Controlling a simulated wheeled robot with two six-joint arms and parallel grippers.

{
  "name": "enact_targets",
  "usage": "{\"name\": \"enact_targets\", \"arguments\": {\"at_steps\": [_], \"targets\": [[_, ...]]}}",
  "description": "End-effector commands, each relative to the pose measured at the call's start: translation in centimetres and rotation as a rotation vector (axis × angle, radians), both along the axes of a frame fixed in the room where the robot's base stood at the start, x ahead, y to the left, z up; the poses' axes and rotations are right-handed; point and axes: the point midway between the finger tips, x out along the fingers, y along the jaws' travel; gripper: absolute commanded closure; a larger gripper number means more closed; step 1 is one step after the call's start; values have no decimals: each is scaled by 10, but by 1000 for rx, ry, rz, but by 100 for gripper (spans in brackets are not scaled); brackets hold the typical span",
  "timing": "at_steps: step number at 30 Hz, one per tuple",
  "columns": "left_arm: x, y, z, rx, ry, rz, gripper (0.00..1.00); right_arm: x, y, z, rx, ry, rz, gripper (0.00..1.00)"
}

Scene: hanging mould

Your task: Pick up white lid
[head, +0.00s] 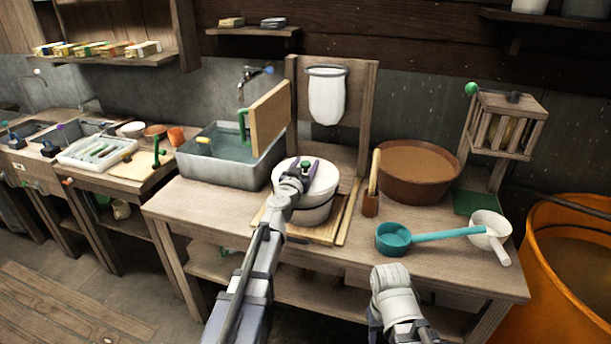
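The white lid (322,181) is round with a green knob (306,163) and sits on a white pot (312,214) on the wooden bench. My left gripper (304,170) is over the lid, with its fingers at the knob. A purple part shows just right of the knob. My own gripper and wrist hide part of the lid's left side, and I cannot tell whether the fingers are closed on the knob. My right arm shows at the bottom centre, in front of the bench, but its fingers are not visible.
A metal sink (226,160) stands left of the pot, with an upright wooden board (270,118) beside it. A white cloth bag (326,97) hangs behind. A brown tub (412,178), teal ladle (395,239), white scoop (490,227) and small lidded cage (507,122) are to the right.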

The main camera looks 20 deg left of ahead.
Motion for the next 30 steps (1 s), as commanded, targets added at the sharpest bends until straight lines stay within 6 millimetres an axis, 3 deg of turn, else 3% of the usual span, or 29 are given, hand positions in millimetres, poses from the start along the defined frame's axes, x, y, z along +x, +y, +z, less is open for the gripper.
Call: {"name": "enact_targets", "arguments": {"at_steps": [2,16,30], "targets": [[0,0,0,0,0,0,48,0,0,0,0,0,0,50],[0,0,0,0,0,0,100,0,0,0,0,0,0,50],[0,0,3,0,0,0,100,0,0,3,0,0,0,50]]}}
